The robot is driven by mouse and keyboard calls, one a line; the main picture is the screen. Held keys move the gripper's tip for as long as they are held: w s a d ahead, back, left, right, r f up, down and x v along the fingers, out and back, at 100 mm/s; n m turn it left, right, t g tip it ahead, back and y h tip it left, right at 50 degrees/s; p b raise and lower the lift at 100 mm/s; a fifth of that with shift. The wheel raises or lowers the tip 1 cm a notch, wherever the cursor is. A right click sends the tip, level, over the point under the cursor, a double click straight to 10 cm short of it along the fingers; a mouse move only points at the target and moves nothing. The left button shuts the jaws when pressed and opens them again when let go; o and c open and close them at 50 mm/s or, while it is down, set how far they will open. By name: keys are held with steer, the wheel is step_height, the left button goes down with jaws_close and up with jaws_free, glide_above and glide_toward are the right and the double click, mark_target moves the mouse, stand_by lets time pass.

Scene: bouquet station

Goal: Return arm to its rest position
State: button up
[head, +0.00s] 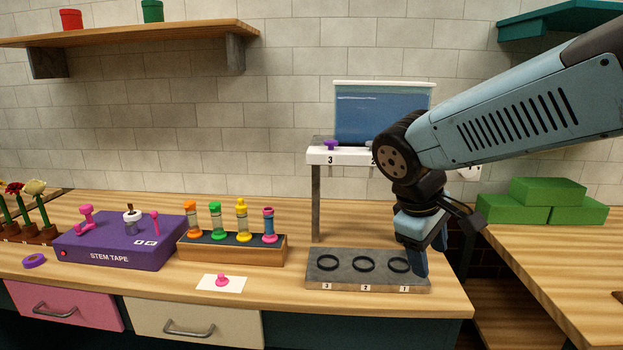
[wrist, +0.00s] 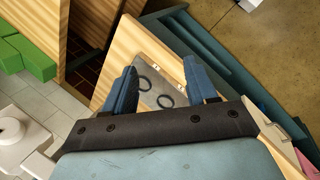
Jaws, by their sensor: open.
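My arm reaches in from the right in the head view. My gripper (head: 421,262) points down at the right end of a grey ring tray, by the place marked 1. In the wrist view my gripper (wrist: 163,88) has its two blue fingers apart, with nothing seen between them but the tray below. The grey tray (head: 338,278) has several dark rings in a row, marked 3, 2 and 1; it also shows in the wrist view (wrist: 150,67). I cannot tell whether a finger touches the tray.
A stand (head: 316,200) with a blue tank (head: 383,112) rises behind the tray, close to my arm. Left are a vial rack (head: 232,253), a purple stem tape box (head: 110,245) and a white card (head: 236,285). Green blocks (head: 580,214) lie on the right counter. A gap separates the counters.

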steer(key=s+d+r+m+t+y, duration=0.3)
steer(key=s+r+m, duration=0.1)
steer(key=m, duration=0.4)
steer(key=shift+s+d+r+t+y, duration=0.15)
steer(key=shift+s+r+t+y, duration=0.15)
steer(key=shift+s+r+y, duration=0.15)
